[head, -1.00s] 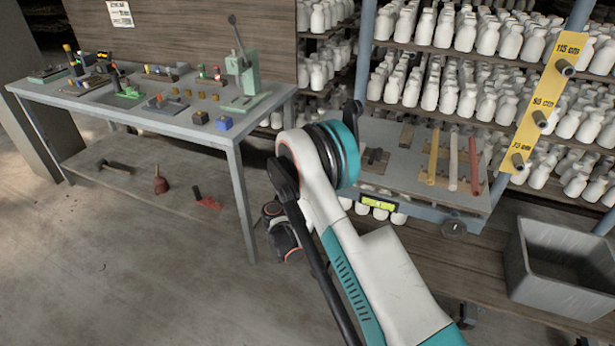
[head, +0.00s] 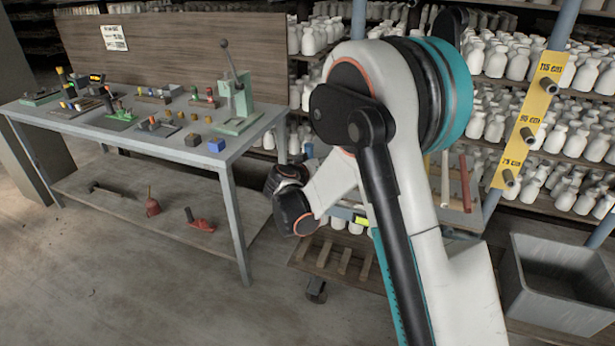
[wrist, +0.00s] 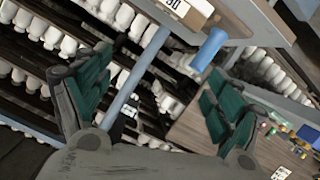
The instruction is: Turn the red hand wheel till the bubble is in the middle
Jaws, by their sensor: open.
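I cannot make out a red hand wheel in either view. A small yellow-green level vial (head: 361,221) on the rack's front edge shows only partly beside my arm in the head view. Its bubble is too small to tell. My gripper (wrist: 155,78) is open and empty in the wrist view, its dark green finger pads wide apart. Beyond the fingers are a slanting grey post (wrist: 137,75) and a blue cylinder (wrist: 208,50), touching neither finger as far as I can tell. In the head view my arm hides much of the tool board behind it.
A grey workbench (head: 175,150) with small fixtures stands at left. Racks of white bottles (head: 577,75) fill the back. A yellow height strip (head: 530,120) with pegs is at right, above a grey bin (head: 555,285). The floor (head: 130,290) in front of the bench is clear.

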